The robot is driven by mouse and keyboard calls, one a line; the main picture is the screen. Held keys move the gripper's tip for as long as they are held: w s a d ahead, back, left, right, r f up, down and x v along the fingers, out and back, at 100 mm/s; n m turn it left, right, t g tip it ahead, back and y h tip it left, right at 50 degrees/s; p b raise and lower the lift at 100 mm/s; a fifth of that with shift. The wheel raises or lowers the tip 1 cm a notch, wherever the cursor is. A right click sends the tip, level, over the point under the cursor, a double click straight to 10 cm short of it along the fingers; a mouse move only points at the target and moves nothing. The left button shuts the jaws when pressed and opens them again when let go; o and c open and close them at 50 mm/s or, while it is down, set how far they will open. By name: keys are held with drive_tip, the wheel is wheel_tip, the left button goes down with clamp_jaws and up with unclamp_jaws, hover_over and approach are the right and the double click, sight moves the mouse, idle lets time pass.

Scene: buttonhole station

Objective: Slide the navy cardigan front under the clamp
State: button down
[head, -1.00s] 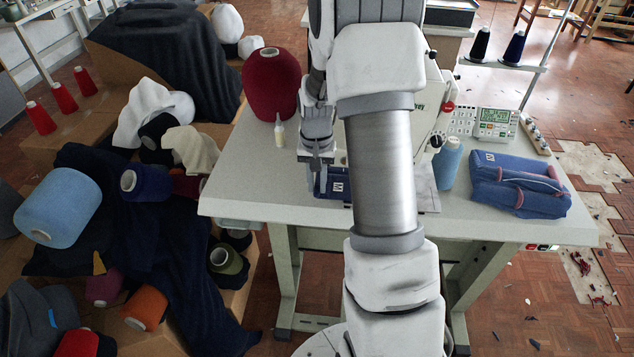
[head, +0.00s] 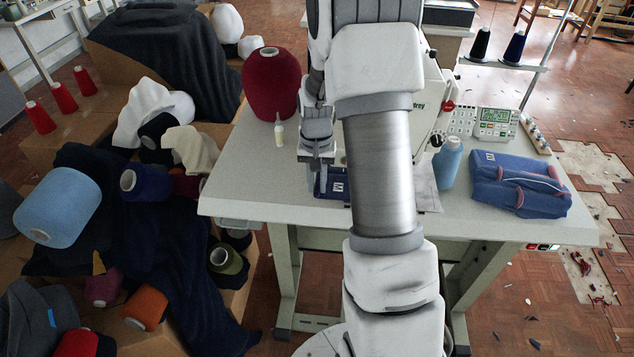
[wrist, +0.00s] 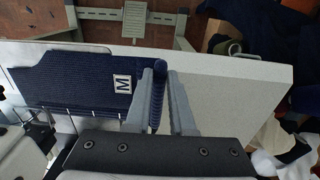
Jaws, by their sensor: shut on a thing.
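The navy cardigan front (wrist: 70,80) is a dark ribbed knit piece with a white M label, lying on the pale table in the wrist view. Its right edge is between the two fingers of my gripper (wrist: 160,95), which is shut on it. In the head view the cardigan front (head: 328,184) shows only partly, below my gripper (head: 316,160), with its label beside my arm. The rest of it is hidden by my arm. The clamp is not clearly visible; thin metal parts stand at the cardigan's near left in the wrist view.
A crimson yarn cone (head: 270,85) and a small bottle (head: 279,132) stand left on the table (head: 240,185). To the right are a blue bottle-shaped item (head: 447,163), a control panel (head: 493,122) and a folded blue bundle (head: 520,186).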

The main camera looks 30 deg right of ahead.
idle(0.3)
drive_tip(key=c, duration=0.7)
unclamp_jaws()
wheel_tip(320, 180, up, 17)
drive_tip(key=p, duration=0.1)
drive_tip(key=shift+r, duration=0.2)
drive_tip(key=shift+a, duration=0.15)
drive_tip(key=s+a+r+n+t, duration=0.3)
drive_tip(key=s+a+r, duration=0.5)
drive_tip(key=s+a, duration=0.15)
drive_tip(key=s+a+n+t, duration=0.2)
drive_tip(key=s+a+n, duration=0.1)
drive_tip(key=s, duration=0.8)
drive_tip(key=shift+s+a+n+t, duration=0.3)
drive_tip(key=shift+s+a+n, duration=0.1)
drive_tip(key=shift+a, duration=0.3)
